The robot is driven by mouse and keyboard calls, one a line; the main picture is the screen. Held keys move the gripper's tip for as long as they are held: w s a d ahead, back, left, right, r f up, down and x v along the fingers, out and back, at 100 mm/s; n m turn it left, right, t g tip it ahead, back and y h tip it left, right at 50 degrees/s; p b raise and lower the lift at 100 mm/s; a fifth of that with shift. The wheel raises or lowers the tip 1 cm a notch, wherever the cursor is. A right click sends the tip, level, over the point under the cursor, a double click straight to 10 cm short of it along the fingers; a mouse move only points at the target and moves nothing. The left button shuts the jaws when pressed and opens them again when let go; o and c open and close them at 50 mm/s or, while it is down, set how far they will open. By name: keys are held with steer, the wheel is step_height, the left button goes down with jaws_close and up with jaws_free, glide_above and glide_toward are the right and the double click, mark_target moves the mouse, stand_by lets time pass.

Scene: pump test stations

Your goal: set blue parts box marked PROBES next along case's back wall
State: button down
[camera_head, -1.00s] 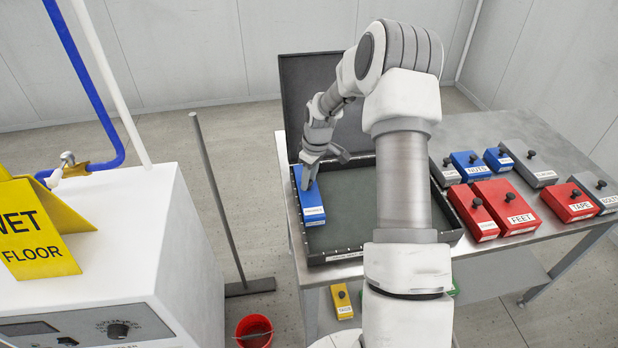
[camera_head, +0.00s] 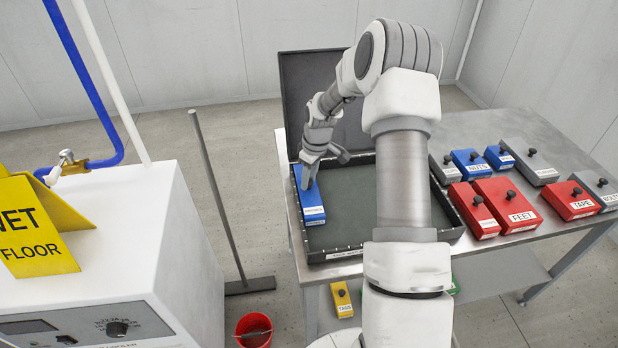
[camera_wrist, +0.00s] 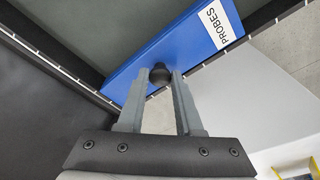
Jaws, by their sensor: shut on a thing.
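The blue parts box marked PROBES (camera_head: 311,206) is in the back left part of the open dark case (camera_head: 350,252), along its left wall in the head view. In the wrist view the blue box (camera_wrist: 178,56) lies close along the case wall, its white PROBES label facing up. My gripper (camera_head: 308,184) is above the box. In the wrist view my gripper (camera_wrist: 160,77) has its two fingers closed on the box's black knob. Whether the box rests fully on the case floor cannot be told. The rest of the case floor is bare where my arm does not hide it.
The case stands on a metal table (camera_head: 480,262). To its right are red boxes marked FEET (camera_head: 507,204) and TAPE (camera_head: 571,201), a blue NUTS box (camera_head: 469,162) and several others. A yellow box (camera_head: 342,300) and a red bucket (camera_head: 254,330) are lower down. The raised lid (camera_head: 308,95) stands behind.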

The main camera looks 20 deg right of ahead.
mark_target(316, 192)
steer(key=c, duration=0.5)
jaws_free()
steer(key=shift+r, duration=0.1)
step_height(316, 192, up, 17)
steer(key=s+d, duration=0.1)
steer(key=s, duration=0.1)
steer(key=shift+d, duration=0.2)
